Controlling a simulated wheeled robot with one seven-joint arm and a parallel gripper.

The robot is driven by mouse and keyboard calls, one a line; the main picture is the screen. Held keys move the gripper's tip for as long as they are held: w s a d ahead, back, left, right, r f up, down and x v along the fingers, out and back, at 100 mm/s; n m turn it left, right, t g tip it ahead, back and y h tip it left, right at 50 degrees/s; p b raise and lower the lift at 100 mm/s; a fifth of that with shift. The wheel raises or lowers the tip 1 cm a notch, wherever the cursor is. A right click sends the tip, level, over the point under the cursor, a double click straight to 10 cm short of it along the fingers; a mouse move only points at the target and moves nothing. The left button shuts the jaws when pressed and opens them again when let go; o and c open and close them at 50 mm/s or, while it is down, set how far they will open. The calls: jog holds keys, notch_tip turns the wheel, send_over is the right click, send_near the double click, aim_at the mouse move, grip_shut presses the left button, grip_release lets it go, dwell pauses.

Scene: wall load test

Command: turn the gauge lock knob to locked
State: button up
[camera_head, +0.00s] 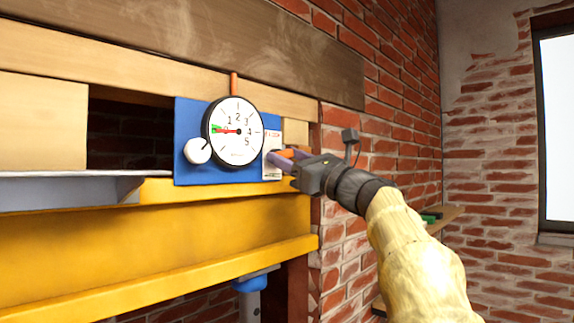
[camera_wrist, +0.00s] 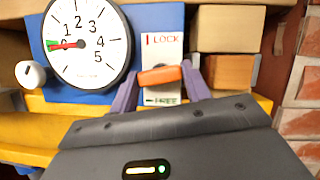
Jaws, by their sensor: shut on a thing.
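The gauge (camera_head: 236,142) is a round white dial with a black rim, on a blue board (camera_head: 200,112). Its red needle points left at the green mark near 0. Right of it is a white plate (camera_wrist: 158,52) with a red LOCK label at the top and a FREE label at the bottom. The orange lock knob (camera_wrist: 160,75) sits between the labels, its bar nearly level and tilted slightly up to the right. My gripper (camera_wrist: 159,86) is shut on the knob, one purple finger at each end. In the head view, my gripper (camera_head: 283,158) partly hides the plate and knob.
A white round knob (camera_head: 198,150) sticks out at the gauge's lower left. A yellow beam (camera_head: 220,235) runs below the board. Wooden blocks (camera_wrist: 228,72) and a brick wall (camera_head: 385,100) are to the right. A small shelf (camera_head: 445,218) is behind my arm.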

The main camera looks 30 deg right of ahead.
jog(key=n+g+y, duration=0.1)
jog(key=n, duration=0.1)
jog(key=n+g+y+b, duration=0.1)
jog(key=n, duration=0.2)
jog(key=shift+d, duration=0.1)
jog(key=n, duration=0.2)
jog(key=n+g+y, duration=0.1)
jog(key=n, duration=0.1)
jog(key=shift+d+r+n+g+p, duration=0.1)
jog(key=shift+r+n+g+p, duration=0.1)
jog(key=shift+n+g+p, duration=0.15)
jog(key=shift+c, duration=0.2)
jog(key=shift+o, duration=0.2)
jog(key=n+g+p, duration=0.1)
jog(key=n, duration=0.1)
jog(key=n+g+p, duration=0.1)
jog(key=n, duration=0.2)
jog(key=shift+w+r, duration=0.1)
jog(key=shift+r, duration=0.1)
jog(key=shift+f+n+g+p, duration=0.1)
jog(key=shift+n+g+p, duration=0.75)
jog(key=shift+n, duration=1.3)
jog(key=shift+d, duration=0.1)
jog(key=o, duration=0.7)
